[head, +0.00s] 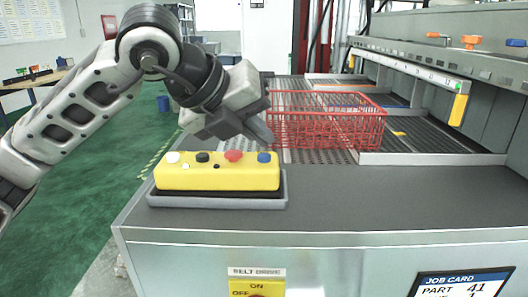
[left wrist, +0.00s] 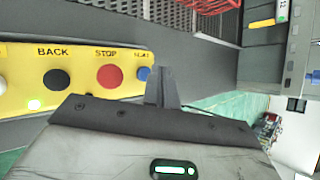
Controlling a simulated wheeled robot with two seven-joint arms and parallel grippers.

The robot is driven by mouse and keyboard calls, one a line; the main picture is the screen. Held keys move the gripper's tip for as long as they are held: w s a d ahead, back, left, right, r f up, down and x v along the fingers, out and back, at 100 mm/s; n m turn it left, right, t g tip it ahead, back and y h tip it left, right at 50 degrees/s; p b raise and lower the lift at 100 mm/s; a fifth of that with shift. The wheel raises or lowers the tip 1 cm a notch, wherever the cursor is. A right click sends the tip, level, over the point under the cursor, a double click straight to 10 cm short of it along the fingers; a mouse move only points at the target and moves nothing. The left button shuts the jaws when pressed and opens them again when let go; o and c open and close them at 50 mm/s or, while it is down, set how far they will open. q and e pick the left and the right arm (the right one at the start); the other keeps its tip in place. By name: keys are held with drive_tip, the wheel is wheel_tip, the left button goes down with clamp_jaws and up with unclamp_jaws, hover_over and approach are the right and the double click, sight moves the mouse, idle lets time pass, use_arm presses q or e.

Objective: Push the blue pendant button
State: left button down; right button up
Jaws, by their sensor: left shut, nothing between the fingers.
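The yellow pendant (head: 217,178) lies in a grey tray (head: 217,201) on the counter, with white, black, red and blue buttons in a row on top. The blue button (head: 264,157) is at its right end. In the left wrist view the blue button (left wrist: 143,73) is partly hidden beside the fingers, near the red button (left wrist: 110,76) marked STOP. My left gripper (head: 268,141) is shut and empty, its fingertips just above and very near the blue button. Whether they touch it I cannot tell. In the left wrist view the left fingers (left wrist: 167,84) stand next to it. My right gripper is not in view.
A red wire basket (head: 325,120) stands on the roller conveyor behind the pendant. A grey machine with a row of coloured levers runs along the right. The counter (head: 400,200) right of the pendant is clear. A job card (head: 462,284) is on the front.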

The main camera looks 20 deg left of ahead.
sight(258, 163)
use_arm(q)
wheel_tip(258, 163, up, 5)
drive_tip(key=p, duration=0.3)
idle(0.4)
idle(0.5)
